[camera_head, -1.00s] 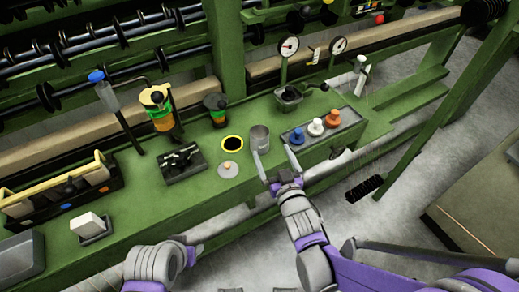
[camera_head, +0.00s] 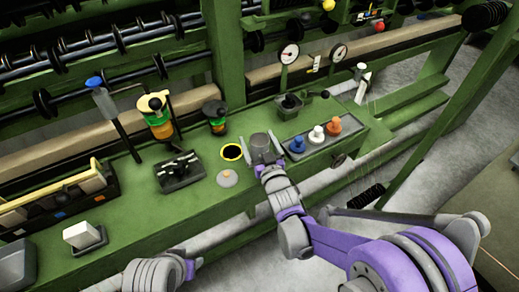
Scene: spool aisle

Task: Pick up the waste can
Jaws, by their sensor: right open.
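The waste can, a small grey metal cylinder (camera_head: 261,141), stands upright on the green bench. My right gripper (camera_head: 264,153) is at the can, with its fingers open, one on each side of it. The fingers and wrist hide the lower part of the can. I cannot tell whether the fingers touch it. My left gripper (camera_head: 190,267) is only partly seen at the bottom edge, low in front of the bench, and its jaws cannot be made out.
A tray (camera_head: 337,140) with blue, white and orange pieces is close on the right. Behind stand a black-topped green container (camera_head: 216,116) and gauges (camera_head: 289,55).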

